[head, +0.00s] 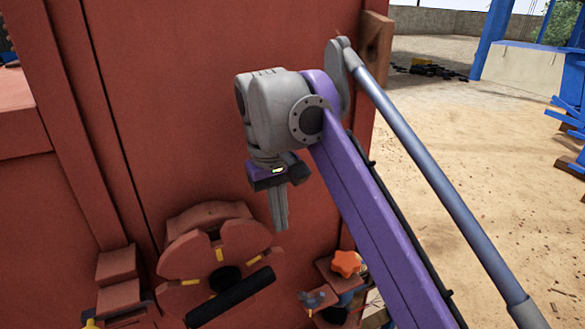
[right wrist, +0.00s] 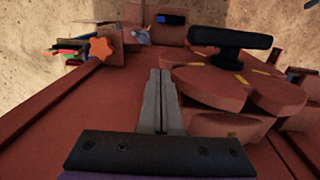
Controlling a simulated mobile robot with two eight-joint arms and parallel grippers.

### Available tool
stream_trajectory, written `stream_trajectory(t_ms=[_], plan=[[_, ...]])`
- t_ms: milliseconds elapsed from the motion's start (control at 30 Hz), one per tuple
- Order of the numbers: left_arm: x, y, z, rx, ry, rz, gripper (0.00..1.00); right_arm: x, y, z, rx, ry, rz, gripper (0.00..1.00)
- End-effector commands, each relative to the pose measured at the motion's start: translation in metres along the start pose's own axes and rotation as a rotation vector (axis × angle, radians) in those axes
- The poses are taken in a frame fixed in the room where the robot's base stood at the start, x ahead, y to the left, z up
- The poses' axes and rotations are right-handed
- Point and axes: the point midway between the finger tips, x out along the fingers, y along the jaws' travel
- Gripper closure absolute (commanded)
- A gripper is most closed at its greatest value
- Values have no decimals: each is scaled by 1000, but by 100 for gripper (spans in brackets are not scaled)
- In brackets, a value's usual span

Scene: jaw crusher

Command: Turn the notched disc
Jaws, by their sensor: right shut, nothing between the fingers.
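The notched disc (head: 190,257) is red with yellow marks and sits low on the front of the red machine in the head view. A black bar handle (head: 233,297) stands out in front of its dark hub. The disc (right wrist: 270,95) and its handle (right wrist: 230,40) also show at the right of the right wrist view. My right gripper (head: 280,226) is shut and empty, pointing down above the disc's upper right edge, apparently apart from it. Its closed fingers (right wrist: 158,75) show left of the disc in the wrist view. My left gripper is not in view.
An orange star knob (head: 345,263) sits right of the disc, with small brackets around it. A red block (head: 118,280) is left of the disc. The tall red machine wall (head: 190,130) stands close behind my right gripper. Open sandy ground (head: 480,160) lies to the right.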

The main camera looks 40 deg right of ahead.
Motion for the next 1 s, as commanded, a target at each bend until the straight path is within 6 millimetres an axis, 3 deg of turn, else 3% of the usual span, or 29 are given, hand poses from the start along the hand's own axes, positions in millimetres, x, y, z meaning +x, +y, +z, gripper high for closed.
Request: stream_trajectory(t_ms=[33, 200, 400, 667, 1000], plan=[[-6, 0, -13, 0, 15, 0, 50, -22, 4, -3, 3, 11, -1, 100], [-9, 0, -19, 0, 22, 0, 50, -60, 15, -1, 3, 8, 2, 100], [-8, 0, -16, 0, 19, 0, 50, -85, 22, -1, 2, 4, 4, 100], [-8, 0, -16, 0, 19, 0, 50, -99, 26, 0, 2, 5, 4, 100], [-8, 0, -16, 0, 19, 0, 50, -97, 24, -2, -2, 14, 4, 100]])
